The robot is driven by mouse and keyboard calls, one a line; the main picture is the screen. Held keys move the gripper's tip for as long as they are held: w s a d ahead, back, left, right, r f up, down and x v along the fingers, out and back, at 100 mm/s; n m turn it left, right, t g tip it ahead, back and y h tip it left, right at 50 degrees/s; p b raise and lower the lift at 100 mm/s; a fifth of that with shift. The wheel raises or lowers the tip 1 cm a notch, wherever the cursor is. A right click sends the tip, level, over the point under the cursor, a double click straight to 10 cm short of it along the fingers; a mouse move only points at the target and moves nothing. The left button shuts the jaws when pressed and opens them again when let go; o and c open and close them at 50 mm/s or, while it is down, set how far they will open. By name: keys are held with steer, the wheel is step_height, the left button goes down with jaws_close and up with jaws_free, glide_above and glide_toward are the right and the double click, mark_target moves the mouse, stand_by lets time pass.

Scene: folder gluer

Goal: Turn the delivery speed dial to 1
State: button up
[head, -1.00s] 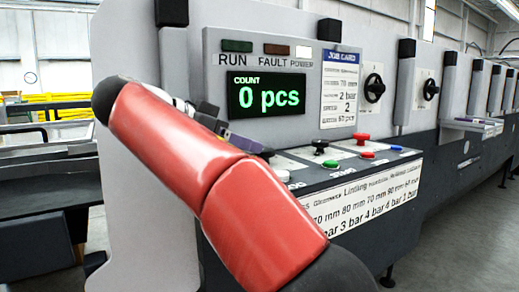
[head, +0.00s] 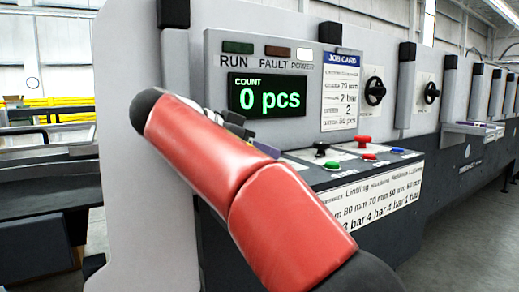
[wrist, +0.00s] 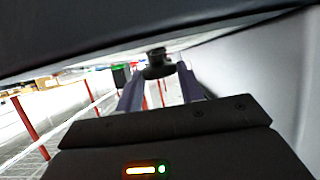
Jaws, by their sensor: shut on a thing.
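A black dial (wrist: 157,63) sits between my fingertips in the wrist view. My gripper (wrist: 158,75) is shut on it, one finger on each side. Its pointer and scale cannot be read, so its setting is unclear. In the head view my red arm hides most of my gripper (head: 238,130), which is at the left part of the control panel below the count display. The display (head: 268,96) reads 0 pcs. The job card (head: 341,90) shows several lines in small print, only partly readable.
A black knob (head: 321,149), a red mushroom button (head: 364,141) and small coloured buttons are on the panel right of my gripper. Two black handwheels (head: 375,91) are farther along the machine. A lettered white plate (head: 375,200) covers the panel front. The floor at right is clear.

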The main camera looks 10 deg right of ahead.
steer(key=shift+s+f+n+t+b, duration=0.1)
steer(key=shift+n+t+b, duration=0.2)
steer(key=shift+b, duration=0.15)
steer(key=shift+c, duration=0.2)
steer(key=shift+s+d+f+n+t+y+b, duration=0.15)
steer(key=shift+n+t+y+b, duration=0.15)
steer(key=shift+n+t+b, duration=0.35)
steer(key=n+t+y+b, duration=0.1)
steer(key=n+t+b, duration=0.1)
steer(key=b, duration=0.1)
steer(key=shift+s, duration=0.1)
steer(key=shift+s+d+n+t+y+b, duration=0.1)
steer(key=shift+d+n+t+y+b, duration=0.05)
steer(key=shift+n+t+y+b, duration=0.9)
steer(key=shift+d+n+t+y+b, duration=0.1)
steer(key=shift+n+t+y+b, duration=0.45)
steer(key=shift+n+y, duration=0.8)
steer(key=shift+r+t, duration=0.2)
steer(key=shift+t, duration=0.05)
steer(key=o, duration=1)
